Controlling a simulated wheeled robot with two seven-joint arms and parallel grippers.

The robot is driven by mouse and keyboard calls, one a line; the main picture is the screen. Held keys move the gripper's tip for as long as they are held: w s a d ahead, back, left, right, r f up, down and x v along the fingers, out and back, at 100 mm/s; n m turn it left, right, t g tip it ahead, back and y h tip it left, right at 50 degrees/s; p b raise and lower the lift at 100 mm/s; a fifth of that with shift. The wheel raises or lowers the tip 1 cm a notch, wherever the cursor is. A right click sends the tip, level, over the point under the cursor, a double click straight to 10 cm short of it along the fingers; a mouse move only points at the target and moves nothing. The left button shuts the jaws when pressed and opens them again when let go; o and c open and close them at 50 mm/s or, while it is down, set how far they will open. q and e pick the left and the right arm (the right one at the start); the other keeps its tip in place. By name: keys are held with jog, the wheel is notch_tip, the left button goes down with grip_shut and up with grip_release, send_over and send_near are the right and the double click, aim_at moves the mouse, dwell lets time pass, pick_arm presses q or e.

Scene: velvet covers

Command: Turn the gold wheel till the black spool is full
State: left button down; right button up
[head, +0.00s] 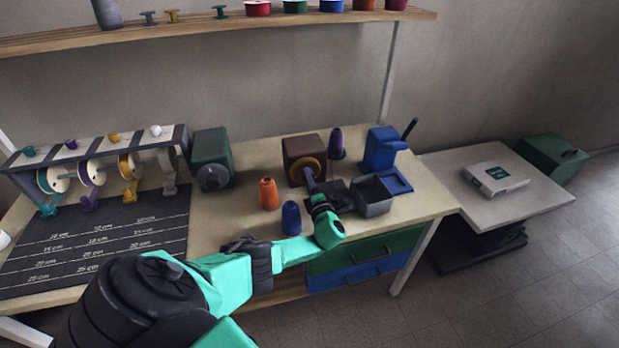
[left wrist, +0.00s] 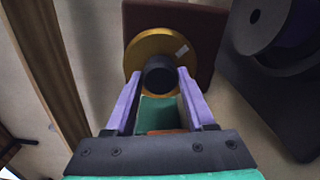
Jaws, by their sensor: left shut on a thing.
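The gold wheel (head: 307,168) is on the front of a brown box (head: 299,147) on the bench. In the left wrist view, the gold wheel (left wrist: 145,50) faces me with a pale mark on its right side and a dark round knob (left wrist: 160,74) standing out. My left gripper (head: 312,184) is shut on this knob, one lilac finger on each side. A black spool (left wrist: 262,22) shows at the right of the left wrist view, with some dark purple behind its round flange; how full it is I cannot tell. My right gripper is out of view.
An orange cone (head: 269,194) and a blue cone (head: 291,218) stand left of my gripper. A dark ruled mat (head: 95,245) covers the bench's left.

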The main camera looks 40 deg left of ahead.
pick_arm(q)
jog(key=shift+m+p, duration=0.6)
jog(key=shift+m, duration=1.5)
jog(key=shift+c, duration=1.3)
grip_release()
jog(key=p+v, duration=0.1)
jog(key=v, duration=0.2)
jog(key=p+v, duration=0.2)
jog(key=shift+s+d+r, duration=0.15)
jog(key=shift+d+r, duration=0.05)
jog(key=shift+d, duration=0.2)
jog(key=p+v, duration=0.1)
jog(key=v, duration=0.7)
jog(key=shift+s+d+f, duration=0.2)
jog(key=shift+s+d, duration=0.05)
jog(key=shift+d, duration=0.1)
